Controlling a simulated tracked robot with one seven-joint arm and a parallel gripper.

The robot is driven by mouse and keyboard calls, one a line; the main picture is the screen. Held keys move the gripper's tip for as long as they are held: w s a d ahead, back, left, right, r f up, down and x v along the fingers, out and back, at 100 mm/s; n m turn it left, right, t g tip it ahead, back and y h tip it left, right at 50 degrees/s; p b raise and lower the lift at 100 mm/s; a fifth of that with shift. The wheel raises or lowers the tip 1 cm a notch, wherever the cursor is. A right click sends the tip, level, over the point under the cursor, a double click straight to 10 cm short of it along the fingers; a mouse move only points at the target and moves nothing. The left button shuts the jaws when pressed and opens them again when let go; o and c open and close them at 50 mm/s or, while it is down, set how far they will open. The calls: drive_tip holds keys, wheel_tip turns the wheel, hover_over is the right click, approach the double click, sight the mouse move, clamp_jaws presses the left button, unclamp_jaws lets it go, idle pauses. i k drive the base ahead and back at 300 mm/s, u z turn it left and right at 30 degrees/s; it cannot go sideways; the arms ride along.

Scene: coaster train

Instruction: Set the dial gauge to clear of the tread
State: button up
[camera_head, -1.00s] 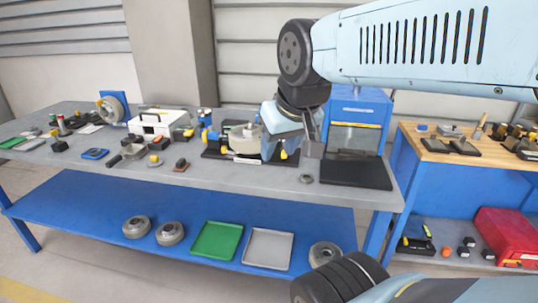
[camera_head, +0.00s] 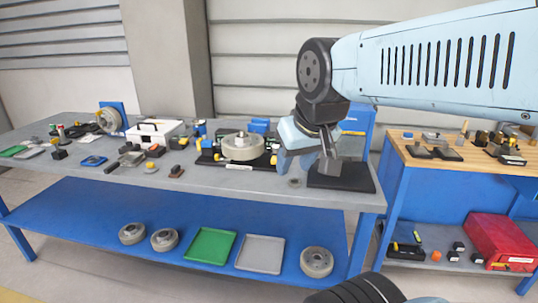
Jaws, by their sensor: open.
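A grey wheel (camera_head: 242,147) lies flat on a dark fixture (camera_head: 208,161) in the middle of the grey bench. A small dark part with a light spot (camera_head: 273,160) stands at the wheel's right side; it may be the dial gauge, but it is too small to read and I cannot tell whether it touches the tread. My gripper (camera_head: 305,162) points down just right of the fixture, apart from the wheel. It is open, and nothing shows between its fingers. My wrist hides part of the bench behind.
A small grey ring (camera_head: 294,182) lies near the bench's front edge. A white box (camera_head: 155,131) and small tools crowd the left. A wooden-topped bench (camera_head: 430,150) stands at right.

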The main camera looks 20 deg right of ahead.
sight(275, 148)
drive_tip(key=i, duration=0.85)
drive_tip(key=u, duration=0.05)
